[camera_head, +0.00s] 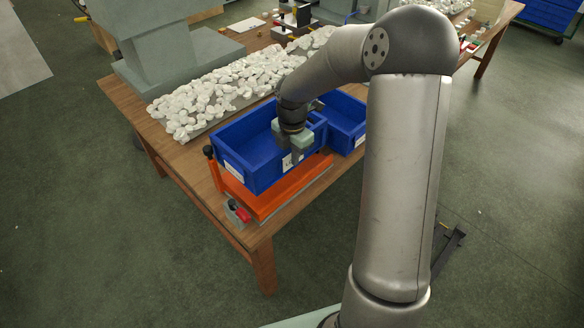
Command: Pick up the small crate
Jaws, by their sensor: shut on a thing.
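An open, empty-looking blue crate (240,148), which I take to be the small crate, is at the near end of the wooden table. It has white labels on its outer walls. My gripper (297,158) points down at its near right wall and is shut on that wall's rim. The crate is over an orange stand (262,205). I cannot tell whether it touches the stand or is a little above it.
A second blue crate (347,112) stands just behind to the right, partly hidden by my arm. Many white pieces (235,88) are spread behind the crates. A small grey item with red (238,212) is at the near table corner. A large grey-green machine (160,45) stands at back left.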

